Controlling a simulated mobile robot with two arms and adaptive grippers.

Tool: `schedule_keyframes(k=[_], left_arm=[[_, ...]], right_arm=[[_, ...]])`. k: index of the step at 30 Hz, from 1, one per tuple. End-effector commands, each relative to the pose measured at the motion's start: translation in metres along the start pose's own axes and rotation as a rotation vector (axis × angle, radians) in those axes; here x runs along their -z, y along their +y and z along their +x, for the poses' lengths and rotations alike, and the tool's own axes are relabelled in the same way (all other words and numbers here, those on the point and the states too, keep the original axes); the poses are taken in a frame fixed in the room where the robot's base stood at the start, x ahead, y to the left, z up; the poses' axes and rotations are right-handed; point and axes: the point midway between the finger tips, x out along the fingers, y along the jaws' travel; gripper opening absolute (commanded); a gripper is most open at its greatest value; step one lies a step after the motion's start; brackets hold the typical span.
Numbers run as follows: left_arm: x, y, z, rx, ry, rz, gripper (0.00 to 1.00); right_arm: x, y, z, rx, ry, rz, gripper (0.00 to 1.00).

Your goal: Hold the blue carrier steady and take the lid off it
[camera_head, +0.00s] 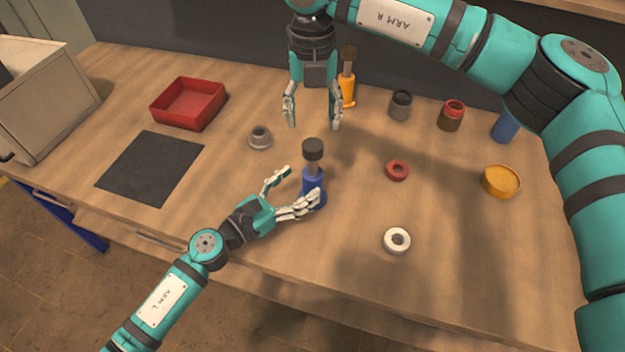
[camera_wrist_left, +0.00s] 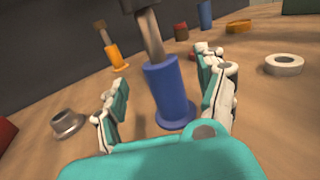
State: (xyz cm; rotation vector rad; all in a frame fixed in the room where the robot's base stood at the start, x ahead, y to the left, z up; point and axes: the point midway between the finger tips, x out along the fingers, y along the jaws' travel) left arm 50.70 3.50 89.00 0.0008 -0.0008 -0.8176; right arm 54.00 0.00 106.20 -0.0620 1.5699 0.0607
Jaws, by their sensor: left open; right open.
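The blue carrier (camera_head: 313,181) stands upright on the wooden table, with a grey rod rising from it and a dark lid (camera_head: 312,150) on top. My left gripper (camera_head: 304,180) is open at the carrier. In the left wrist view the blue carrier (camera_wrist_left: 168,90) shows between the spread fingers of that gripper (camera_wrist_left: 165,105), and the lid is mostly cut off at the top edge. My right gripper (camera_head: 313,125) is open and empty, pointing down above and behind the lid, apart from it in the picture.
An orange carrier (camera_head: 348,90) stands behind my right gripper. A red tray (camera_head: 190,105), a dark mat (camera_head: 150,168) and a grey flanged part (camera_head: 260,138) lie left. A red ring (camera_head: 397,170), white ring (camera_head: 397,240), yellow round piece (camera_head: 500,182) and several cylinders are right.

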Motion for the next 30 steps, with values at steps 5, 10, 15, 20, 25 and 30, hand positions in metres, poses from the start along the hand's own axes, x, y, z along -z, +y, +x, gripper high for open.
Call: schedule_keyframes(k=[5,10,15,20,25,30], left_arm=[[-0.001,0.0,0.03,0.0,-0.002,-0.001,0.72],[0.0,0.001,0.046,-0.002,0.0,-0.001,0.72],[0.0,0.0,0.05,-0.001,0.0,-0.002,0.72],[0.0,0.0,0.05,-0.001,0.0,-0.002,0.72],[0.0,0.0,0.05,-0.001,0.0,-0.002,0.56],[0.0,0.0,0.05,-0.001,0.0,-0.001,0.33]], right_arm=[[0.0,0.0,0.0,0.0,0.0,0.0,0.58],[0.0,0.0,0.0,-0.001,0.0,0.0,0.58],[0.0,0.0,0.0,-0.001,0.0,-0.001,0.58],[0.0,0.0,0.0,-0.001,0.0,-0.001,0.58],[0.0,0.0,0.0,-0.001,0.0,-0.001,0.58],[0.0,0.0,0.0,-0.001,0.0,-0.001,0.58]])
